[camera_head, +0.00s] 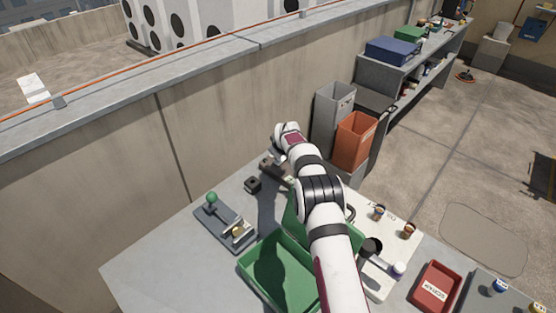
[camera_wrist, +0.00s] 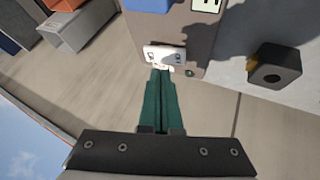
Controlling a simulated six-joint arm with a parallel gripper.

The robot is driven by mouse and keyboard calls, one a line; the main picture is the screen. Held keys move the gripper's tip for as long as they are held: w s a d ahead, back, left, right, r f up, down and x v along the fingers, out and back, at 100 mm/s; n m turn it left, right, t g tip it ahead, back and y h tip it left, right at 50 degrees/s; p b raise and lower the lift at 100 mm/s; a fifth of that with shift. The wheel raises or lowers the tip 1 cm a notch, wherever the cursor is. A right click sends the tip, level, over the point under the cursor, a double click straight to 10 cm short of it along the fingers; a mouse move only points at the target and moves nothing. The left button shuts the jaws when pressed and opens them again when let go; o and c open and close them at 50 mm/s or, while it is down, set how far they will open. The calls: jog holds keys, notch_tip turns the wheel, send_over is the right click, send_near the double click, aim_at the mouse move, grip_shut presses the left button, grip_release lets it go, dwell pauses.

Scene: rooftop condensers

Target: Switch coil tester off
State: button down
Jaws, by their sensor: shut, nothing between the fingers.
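In the wrist view, my gripper (camera_wrist: 162,72) is shut and empty, its green fingers together. The fingertips are at the lower edge of a small white switch plate (camera_wrist: 165,54) with dark marks. I cannot tell if they touch it. The plate is on a brown-grey box face, likely the coil tester (camera_wrist: 190,32), with a blue part and a pale label at the top edge. The switch's position is too small to read. In the head view, my arm hides most of this area, and the gripper end (camera_head: 268,164) is near the bench's back edge.
A dark block with a round hole (camera_wrist: 274,68) sits beside the tester; it also shows in the head view (camera_head: 253,184). A lever device (camera_head: 225,225), green tray (camera_head: 262,278) and red scrap bin (camera_head: 436,287) are on the bench. A parapet wall runs behind.

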aim_at(282, 161)
jog(key=shift+w+d+r, duration=0.15)
jog(key=shift+r, duration=1.1)
jog(key=shift+w+d+r, duration=0.15)
jog(key=shift+r, duration=1.1)
